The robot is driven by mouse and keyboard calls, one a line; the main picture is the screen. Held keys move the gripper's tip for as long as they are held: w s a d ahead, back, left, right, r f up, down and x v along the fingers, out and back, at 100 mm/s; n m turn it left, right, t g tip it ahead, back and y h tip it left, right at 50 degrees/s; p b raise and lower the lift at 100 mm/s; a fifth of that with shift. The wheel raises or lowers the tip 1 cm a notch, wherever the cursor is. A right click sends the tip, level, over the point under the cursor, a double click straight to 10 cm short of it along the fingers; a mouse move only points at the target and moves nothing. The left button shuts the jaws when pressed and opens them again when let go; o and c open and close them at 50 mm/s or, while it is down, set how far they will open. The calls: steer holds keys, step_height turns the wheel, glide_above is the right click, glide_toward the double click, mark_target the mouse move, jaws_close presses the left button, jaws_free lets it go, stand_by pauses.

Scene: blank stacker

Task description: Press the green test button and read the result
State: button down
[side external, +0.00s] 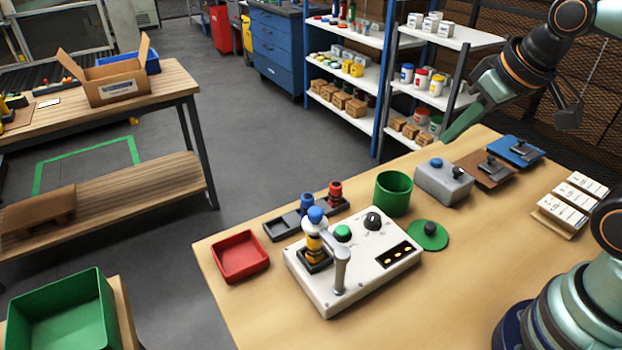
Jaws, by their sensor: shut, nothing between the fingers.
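The green test button (342,232) is a round cap on top of the white test unit (318,290), left of its black knob (373,221). A dark display panel (395,255) on the unit's right side shows several small amber lights, too small to read. A yellow and black part with a blue top (315,235) stands upright in the unit's socket, behind a grey lever (340,270). My gripper (447,138) is shut and empty. It is up and right of the unit, in the picture above the back edge of the table, well apart from the button.
A green cup (394,193) and a green disc with a black knob (428,235) stand close to the unit. A grey box with a blue button (443,182) stands farther back. A red tray (240,256) is at left. The front of the wooden table (430,310) is clear.

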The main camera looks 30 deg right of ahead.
steer(key=w+a+n+g, duration=0.3)
steer(key=w+a+n, duration=0.25)
steer(key=n, duration=0.25)
steer(key=n+g, duration=0.3)
steer(key=n, duration=0.7)
glide_above(343, 229)
steer(key=shift+f, duration=2.55)
step_height(343, 229, down, 14)
steer(key=shift+f, duration=0.1)
